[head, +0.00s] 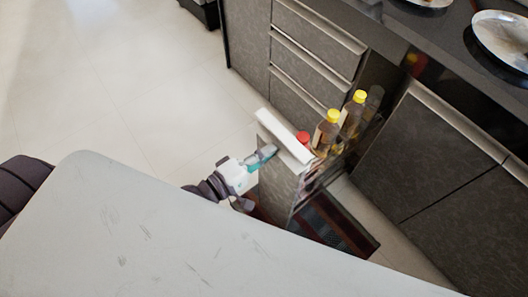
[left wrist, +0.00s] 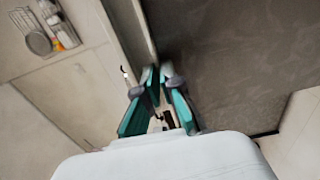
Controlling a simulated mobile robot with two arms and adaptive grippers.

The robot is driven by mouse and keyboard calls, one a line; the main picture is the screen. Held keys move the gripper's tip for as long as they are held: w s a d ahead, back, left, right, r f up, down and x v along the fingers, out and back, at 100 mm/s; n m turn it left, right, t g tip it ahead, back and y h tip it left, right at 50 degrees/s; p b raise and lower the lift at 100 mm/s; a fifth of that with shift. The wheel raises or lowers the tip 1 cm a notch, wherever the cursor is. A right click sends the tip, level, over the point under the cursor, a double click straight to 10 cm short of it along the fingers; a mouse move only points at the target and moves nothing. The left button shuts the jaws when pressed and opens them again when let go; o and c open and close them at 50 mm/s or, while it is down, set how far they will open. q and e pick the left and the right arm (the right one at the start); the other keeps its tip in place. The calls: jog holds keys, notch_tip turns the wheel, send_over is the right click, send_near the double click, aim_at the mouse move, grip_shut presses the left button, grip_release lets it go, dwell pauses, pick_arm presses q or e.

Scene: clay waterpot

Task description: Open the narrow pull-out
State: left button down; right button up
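The narrow pull-out (head: 278,176) stands well out from the row of dark cabinets, with a grey front panel and a pale handle strip (head: 284,136) along its top. Bottles with yellow caps (head: 326,133) and a red-capped item (head: 302,138) stand inside it. My left gripper (head: 268,152) is at the handle strip on the front. In the left wrist view the teal fingers (left wrist: 157,76) are close together at the pale strip's edge (left wrist: 143,38) and seem shut on it. The exact contact is partly hidden. My right gripper is not in view.
A white tabletop (head: 150,230) fills the near left, close to my left arm. A striped mat (head: 333,222) lies on the floor beside the pull-out. Drawers (head: 312,62) and cabinet doors (head: 425,150) flank it. Open tiled floor (head: 130,80) lies at the upper left.

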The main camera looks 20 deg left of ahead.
pick_arm(q)
jog(key=shift+w+r, duration=0.15)
jog(key=shift+r, duration=0.05)
jog(key=c, duration=1.4)
grip_release()
jog(key=shift+c, duration=0.2)
jog(key=shift+o, duration=0.5)
jog(key=shift+f, duration=0.1)
jog(key=shift+s, duration=0.2)
jog(key=v, duration=1.4)
